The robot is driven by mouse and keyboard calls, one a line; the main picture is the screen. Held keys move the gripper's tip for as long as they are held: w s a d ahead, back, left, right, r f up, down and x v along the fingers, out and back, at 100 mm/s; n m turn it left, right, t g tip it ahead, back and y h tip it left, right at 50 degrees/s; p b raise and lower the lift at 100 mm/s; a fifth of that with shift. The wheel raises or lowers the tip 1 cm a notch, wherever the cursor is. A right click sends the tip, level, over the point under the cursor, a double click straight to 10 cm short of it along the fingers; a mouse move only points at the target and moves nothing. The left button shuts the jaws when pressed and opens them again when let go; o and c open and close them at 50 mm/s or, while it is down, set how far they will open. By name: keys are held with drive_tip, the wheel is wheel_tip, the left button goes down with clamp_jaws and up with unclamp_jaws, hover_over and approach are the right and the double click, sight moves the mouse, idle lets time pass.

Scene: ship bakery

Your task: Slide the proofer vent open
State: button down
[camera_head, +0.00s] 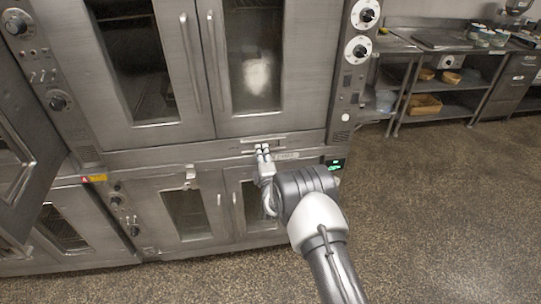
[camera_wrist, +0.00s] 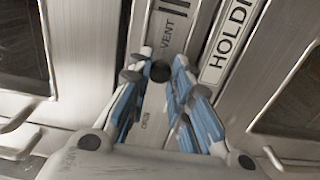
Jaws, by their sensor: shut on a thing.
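The vent slider is a small dark round knob (camera_wrist: 160,71) on a metal strip marked "VENT" (camera_wrist: 167,38) in the wrist view. Dark slots show at the top of the strip, and small lettering that looks like "OPEN" is lower down. My gripper (camera_wrist: 158,76) is shut on the knob, with a blue-padded finger at each side. In the head view my gripper (camera_head: 263,152) reaches the vent panel (camera_head: 247,146) on the band between the upper and lower oven doors. The knob is hidden there behind the fingers.
A plate marked "HOLDI..." (camera_wrist: 229,45) lies beside the vent strip. Upper glass doors (camera_head: 255,65) with vertical handles are above, lower doors (camera_head: 187,210) below. Open floor (camera_head: 440,210) and a shelf table (camera_head: 430,80) lie right.

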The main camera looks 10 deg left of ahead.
drive_tip(key=a, duration=0.2)
drive_tip(key=s+a+b, duration=0.1)
drive_tip(key=a, duration=0.1)
drive_tip(key=shift+s+a, duration=0.2)
drive_tip(key=shift+a, duration=0.1)
drive_tip(key=c, duration=1.5)
unclamp_jaws()
drive_tip(key=shift+a, duration=0.15)
drive_tip(key=shift+o, duration=0.4)
drive_tip(key=shift+s, duration=0.1)
drive_tip(key=v, duration=1.1)
drive_tip(key=shift+s+d, duration=0.25)
drive_tip(key=shift+s, duration=0.1)
drive_tip(key=shift+r, duration=0.1)
